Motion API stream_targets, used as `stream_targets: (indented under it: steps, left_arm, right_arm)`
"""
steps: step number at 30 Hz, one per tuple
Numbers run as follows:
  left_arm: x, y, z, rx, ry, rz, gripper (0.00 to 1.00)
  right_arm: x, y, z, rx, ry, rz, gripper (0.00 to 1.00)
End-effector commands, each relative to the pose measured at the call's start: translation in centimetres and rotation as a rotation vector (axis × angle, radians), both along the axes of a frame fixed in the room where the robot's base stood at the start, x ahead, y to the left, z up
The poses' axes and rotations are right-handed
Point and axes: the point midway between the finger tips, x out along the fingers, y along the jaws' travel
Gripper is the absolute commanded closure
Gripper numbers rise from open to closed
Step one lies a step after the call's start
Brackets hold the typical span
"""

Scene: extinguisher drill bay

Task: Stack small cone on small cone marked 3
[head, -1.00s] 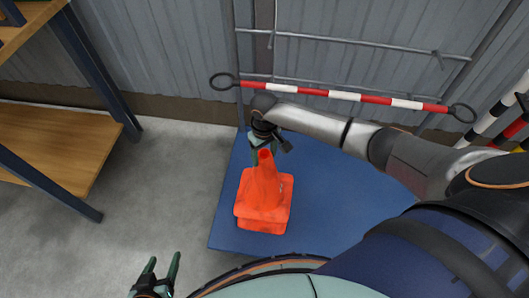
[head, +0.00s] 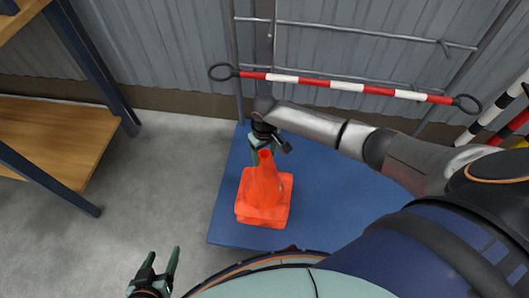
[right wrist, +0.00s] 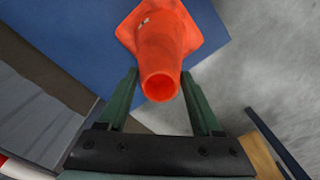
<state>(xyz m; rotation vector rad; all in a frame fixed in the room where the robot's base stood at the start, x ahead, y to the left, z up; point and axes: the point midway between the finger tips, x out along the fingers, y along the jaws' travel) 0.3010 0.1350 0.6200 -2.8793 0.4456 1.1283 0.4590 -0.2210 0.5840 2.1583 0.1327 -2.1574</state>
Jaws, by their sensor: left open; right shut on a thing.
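An orange small cone (head: 264,184) stands upright on the blue mat, with a second orange base layer (head: 262,219) showing just under its own base. It looks like one cone sitting over another, and most of the lower one is hidden. No number 3 can be read. My right gripper (head: 264,155) is at the upper cone's tip, from behind it. In the right wrist view the cone (right wrist: 161,42) lies between the two green fingers (right wrist: 160,95), which are shut on it near its open top. My left gripper (head: 163,260) is open and empty, low at the left, away from the cones.
The blue mat (head: 330,195) has free room right of the cones, under my right arm. A red-and-white bar (head: 345,87) hangs on a metal rack behind. A wooden shelf unit (head: 50,135) stands at the left, with bare floor between.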

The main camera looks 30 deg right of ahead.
Motion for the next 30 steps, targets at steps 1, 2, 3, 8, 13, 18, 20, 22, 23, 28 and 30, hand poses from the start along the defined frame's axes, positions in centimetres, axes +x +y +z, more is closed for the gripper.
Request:
stream_targets:
  steps: [1, 2, 3, 8, 13, 18, 20, 22, 23, 28, 30]
  left_arm:
    - [-0.1, 0.1, -0.3, 0.001, 0.002, 0.001, 0.36]
    - [0.0, 0.1, -0.4, 0.002, 0.002, 0.001, 0.36]
    - [0.0, 0.1, -0.5, 0.003, 0.001, 0.001, 0.36]
    - [0.0, 0.2, -0.9, 0.004, -0.001, 0.002, 0.36]
    - [0.1, 0.3, -1.3, 0.007, -0.002, 0.002, 0.36]
    - [0.0, 0.4, -1.6, 0.008, -0.003, 0.002, 0.36]
    - [0.0, 0.5, -1.7, 0.008, -0.004, 0.003, 0.36]
    - [0.0, 0.5, -1.8, 0.008, -0.005, 0.003, 0.36]
    - [0.0, 0.5, -1.8, 0.008, -0.006, 0.004, 0.36]
    - [-0.1, 0.6, -2.4, 0.011, -0.003, 0.005, 0.36]
    - [-0.2, 0.7, -2.7, 0.012, 0.001, 0.004, 0.36]
  right_arm:
    - [0.1, 0.0, -0.3, 0.001, -0.002, 0.0, 1.0]
    - [0.1, 0.0, -0.5, 0.001, -0.002, 0.0, 1.0]
    - [0.1, 0.0, -0.7, 0.001, -0.002, -0.001, 1.0]
    - [0.1, 0.0, -1.5, 0.0, -0.002, -0.002, 1.0]
    - [0.1, 0.0, -2.3, 0.0, -0.003, -0.001, 1.0]
    - [0.1, 0.0, -3.1, 0.0, -0.002, -0.001, 1.0]
    - [0.1, 0.0, -3.4, 0.001, -0.002, -0.001, 1.0]
    - [0.1, 0.0, -3.7, 0.001, -0.002, -0.001, 1.0]
    - [0.1, 0.0, -3.9, 0.001, -0.002, -0.001, 1.0]
    - [0.1, 0.1, -4.7, 0.001, -0.003, 0.0, 1.0]
    - [0.1, 0.0, -5.1, 0.001, -0.003, -0.001, 1.0]
